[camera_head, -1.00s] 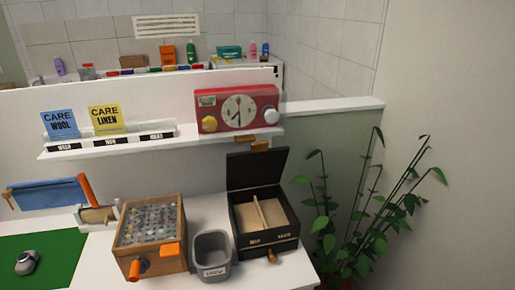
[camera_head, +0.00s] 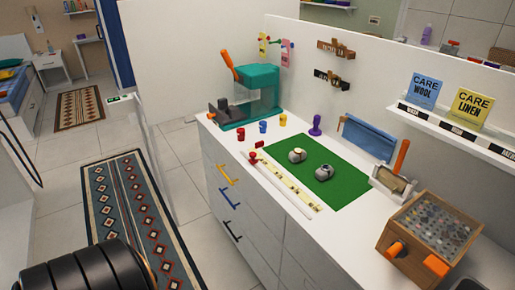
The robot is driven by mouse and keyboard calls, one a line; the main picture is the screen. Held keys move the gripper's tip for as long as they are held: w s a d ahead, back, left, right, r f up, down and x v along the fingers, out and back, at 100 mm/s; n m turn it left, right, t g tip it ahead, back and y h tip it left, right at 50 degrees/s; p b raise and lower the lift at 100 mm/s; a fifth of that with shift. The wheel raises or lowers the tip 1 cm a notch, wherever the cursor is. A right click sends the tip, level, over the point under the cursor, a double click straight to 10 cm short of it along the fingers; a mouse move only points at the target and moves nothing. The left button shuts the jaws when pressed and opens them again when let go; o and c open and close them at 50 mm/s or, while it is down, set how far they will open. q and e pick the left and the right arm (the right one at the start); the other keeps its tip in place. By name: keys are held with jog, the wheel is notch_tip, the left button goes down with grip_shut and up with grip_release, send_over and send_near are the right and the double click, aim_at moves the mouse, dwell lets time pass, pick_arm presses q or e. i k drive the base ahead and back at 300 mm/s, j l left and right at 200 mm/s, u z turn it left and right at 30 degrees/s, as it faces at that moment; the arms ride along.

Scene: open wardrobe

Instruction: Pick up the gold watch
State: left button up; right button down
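Two small rounded watch-like objects lie on the green mat (camera_head: 345,185) on the white counter. The rear-left one (camera_head: 297,155) is grey with a pale, slightly yellowish top. The front-right one (camera_head: 323,173) is grey with a darker top. At this size I cannot tell surely which is the gold watch. A black ribbed part of mine shows at the lower left, away from the counter. No gripper fingers are in view.
A teal machine (camera_head: 252,95) with an orange handle stands at the counter's far end. Small red, blue and yellow pieces, a purple stamp (camera_head: 316,126) and a pale ruler-like strip (camera_head: 290,185) lie near the mat. A wooden box (camera_head: 430,235) stands at right. Patterned rugs lie on the floor.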

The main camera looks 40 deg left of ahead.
aim_at(298, 154)
jog(key=u, duration=1.1)
jog(key=i+j, duration=0.35)
jog(key=j+u, duration=0.05)
jog(key=j, duration=0.05)
